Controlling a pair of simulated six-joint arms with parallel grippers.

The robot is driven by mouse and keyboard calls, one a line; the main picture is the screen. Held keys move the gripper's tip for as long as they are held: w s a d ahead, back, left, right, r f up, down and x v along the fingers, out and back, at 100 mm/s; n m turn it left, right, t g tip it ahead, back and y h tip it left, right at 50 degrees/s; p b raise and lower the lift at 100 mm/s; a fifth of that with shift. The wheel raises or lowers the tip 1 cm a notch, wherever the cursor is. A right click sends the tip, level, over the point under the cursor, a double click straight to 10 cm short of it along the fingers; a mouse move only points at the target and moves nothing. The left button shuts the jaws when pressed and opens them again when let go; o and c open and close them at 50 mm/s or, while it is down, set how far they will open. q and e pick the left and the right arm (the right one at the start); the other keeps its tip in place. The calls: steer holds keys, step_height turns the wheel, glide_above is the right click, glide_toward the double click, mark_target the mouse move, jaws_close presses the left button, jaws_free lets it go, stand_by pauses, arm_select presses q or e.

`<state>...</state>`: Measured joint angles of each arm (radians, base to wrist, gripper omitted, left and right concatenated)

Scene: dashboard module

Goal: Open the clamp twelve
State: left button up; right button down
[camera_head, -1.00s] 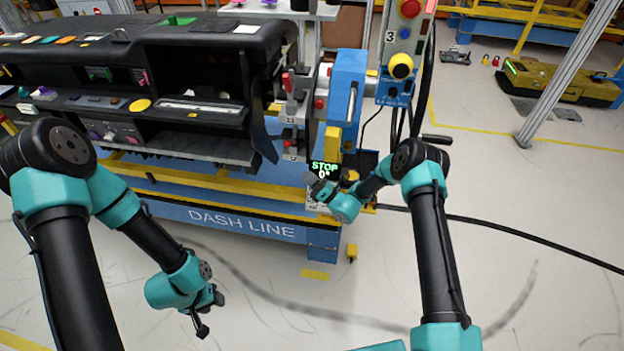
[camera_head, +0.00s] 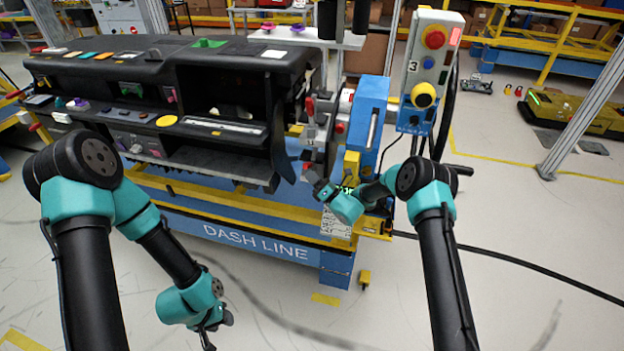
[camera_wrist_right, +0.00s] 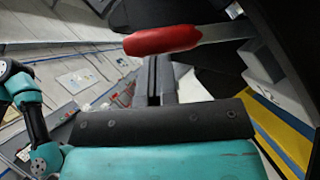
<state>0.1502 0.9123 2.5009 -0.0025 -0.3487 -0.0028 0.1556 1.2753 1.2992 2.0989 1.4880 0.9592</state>
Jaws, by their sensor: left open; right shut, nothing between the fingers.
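Toggle clamps with red handles sit at the right end of the dashboard module, an upper one (camera_head: 310,106) and a lower one partly hidden near my right gripper. In the right wrist view a red handle (camera_wrist_right: 163,40) on a pale metal lever runs right to a grey clamp block (camera_wrist_right: 268,70). My right gripper (camera_head: 316,184) is shut and empty, just below the clamps. Its dark fingers in the right wrist view (camera_wrist_right: 158,78) end close to the red handle; contact is unclear. My left gripper (camera_head: 208,338) is open, low over the floor.
The black dashboard (camera_head: 190,85) rests on the blue and yellow DASH LINE frame (camera_head: 255,243). A blue post (camera_head: 371,115) and a control box with buttons (camera_head: 428,70) stand just right of the clamps. Open floor lies in front.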

steer(key=shift+w+r, duration=0.1)
steer(key=shift+r, duration=0.4)
steer(key=s+a+f+v, duration=0.1)
steer(key=a+v, duration=0.1)
steer(key=v, duration=1.1)
steer(key=shift+s, duration=0.2)
steer(key=shift+a+f, duration=0.1)
